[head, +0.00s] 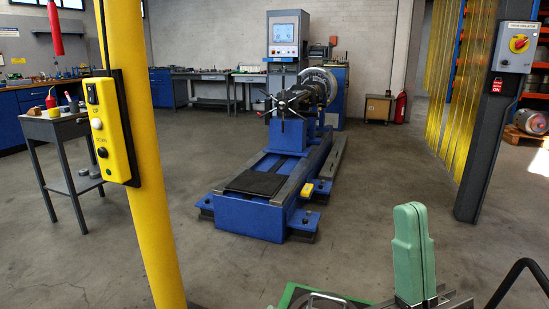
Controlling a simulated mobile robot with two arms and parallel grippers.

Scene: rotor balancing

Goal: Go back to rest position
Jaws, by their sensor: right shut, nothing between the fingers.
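My right gripper (413,218) stands at the bottom right of the head view. Its two pale green fingers point upward and lie against each other, shut and empty. Open floor lies around it in the picture, and its fingers are apart from the machine. My left gripper is not in view. The blue balancing machine (248,217) stands in the middle of the floor, with a round rotor part (318,84) at its far end.
A yellow post (150,200) with a button box (109,128) rises at left, near a small grey table (60,128). A dark post (487,130) with a switch box (515,47) and yellow strip curtains (450,80) stand at right. Floor between is clear.

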